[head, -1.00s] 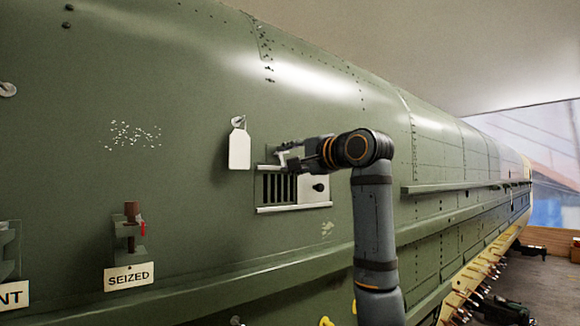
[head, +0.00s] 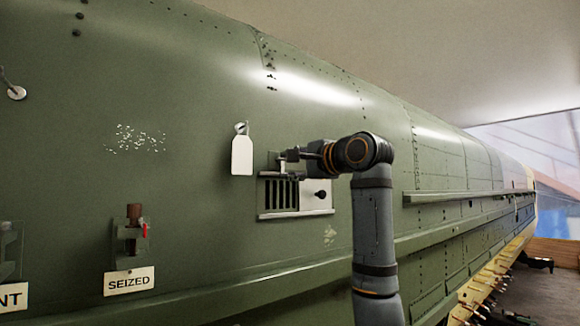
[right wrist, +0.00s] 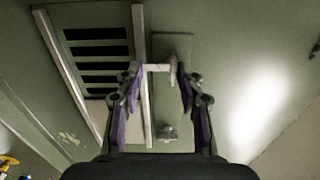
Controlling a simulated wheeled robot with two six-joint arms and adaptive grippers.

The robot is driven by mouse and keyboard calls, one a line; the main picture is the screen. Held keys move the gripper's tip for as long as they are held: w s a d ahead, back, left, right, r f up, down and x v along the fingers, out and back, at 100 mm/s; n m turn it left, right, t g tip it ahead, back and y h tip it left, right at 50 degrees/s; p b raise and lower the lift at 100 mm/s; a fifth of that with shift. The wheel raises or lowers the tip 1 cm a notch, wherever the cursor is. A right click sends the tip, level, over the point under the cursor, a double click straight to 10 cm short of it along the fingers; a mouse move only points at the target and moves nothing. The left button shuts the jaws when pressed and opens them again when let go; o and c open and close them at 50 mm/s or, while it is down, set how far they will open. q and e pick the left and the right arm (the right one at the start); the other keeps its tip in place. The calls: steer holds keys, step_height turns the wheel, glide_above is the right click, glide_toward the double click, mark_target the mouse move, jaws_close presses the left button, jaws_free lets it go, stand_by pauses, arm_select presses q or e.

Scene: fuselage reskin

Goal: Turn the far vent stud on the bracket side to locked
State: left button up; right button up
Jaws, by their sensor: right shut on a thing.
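The vent (head: 279,194) is a pale-framed panel with dark slots on the green fuselage side; its slots also show in the right wrist view (right wrist: 97,45). My right gripper (head: 284,160) is at the vent's top edge. In the right wrist view, my right gripper (right wrist: 165,76) has its fingers on either side of a pale stud bar (right wrist: 156,67), shut on it. The bar stands over a green bracket plate (right wrist: 173,48). A second small knob (right wrist: 166,131) sits lower on that plate. The stud's base is partly hidden. My left gripper is out of view.
A white tag (head: 242,156) hangs left of the vent. A black knob (head: 320,194) sits on the vent's right panel. A brown fitting (head: 133,214) with a SEIZED sign (head: 129,281) is at lower left. A long ledge (head: 450,196) runs right.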

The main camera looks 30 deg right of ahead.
steer(key=o, duration=1.2)
steer(key=shift+c, duration=0.2)
steer(key=shift+s, duration=0.25)
steer(key=s+d, duration=0.1)
steer(key=s, duration=1)
steer(key=shift+s, duration=0.25)
